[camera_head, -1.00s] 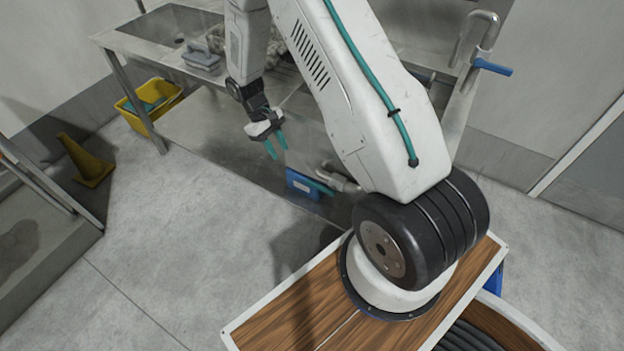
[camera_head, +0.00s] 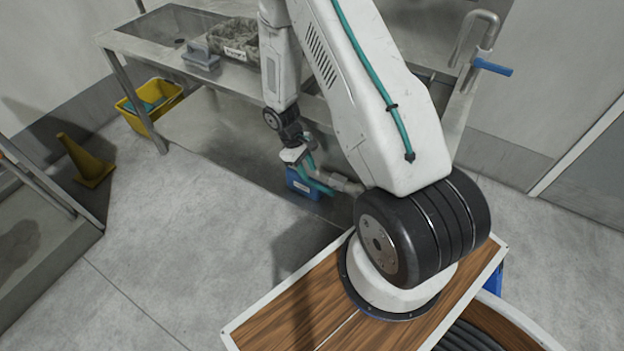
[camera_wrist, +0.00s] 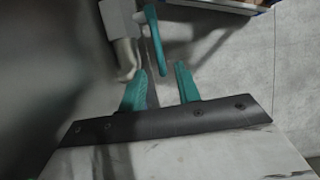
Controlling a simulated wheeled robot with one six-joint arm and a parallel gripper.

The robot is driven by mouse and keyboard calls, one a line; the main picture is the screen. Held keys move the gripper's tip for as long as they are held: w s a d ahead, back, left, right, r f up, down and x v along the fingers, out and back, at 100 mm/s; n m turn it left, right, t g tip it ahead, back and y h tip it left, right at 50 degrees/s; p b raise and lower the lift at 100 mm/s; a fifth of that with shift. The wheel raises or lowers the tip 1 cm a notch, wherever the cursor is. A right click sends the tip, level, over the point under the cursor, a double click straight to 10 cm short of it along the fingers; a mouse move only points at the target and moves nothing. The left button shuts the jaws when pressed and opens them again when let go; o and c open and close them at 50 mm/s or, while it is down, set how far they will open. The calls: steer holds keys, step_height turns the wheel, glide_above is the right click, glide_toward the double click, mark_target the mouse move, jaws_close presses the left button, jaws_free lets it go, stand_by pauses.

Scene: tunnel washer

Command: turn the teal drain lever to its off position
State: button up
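The teal drain lever (camera_head: 318,187) is low under the steel table, beside the grey drain pipe (camera_head: 345,184). In the wrist view the lever (camera_wrist: 158,42) appears as a curved teal handle, with the pipe (camera_wrist: 121,42) to its left. My gripper (camera_head: 308,164) is down close to the lever in the head view. In the wrist view my gripper (camera_wrist: 161,68) has its two teal fingers apart, with nothing held. The lever's lower end shows just ahead of the gap, nearer the left fingertip; I cannot tell whether they touch.
A blue box (camera_head: 301,184) stands on the floor by the lever. The steel table (camera_head: 215,78) is above and behind, with a tap with a blue handle (camera_head: 492,67) at right. A yellow bucket (camera_head: 135,112) and yellow cone (camera_head: 88,163) stand left. The floor in front is clear.

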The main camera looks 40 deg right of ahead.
mark_target(313, 183)
steer(key=x, duration=0.5)
jaws_close()
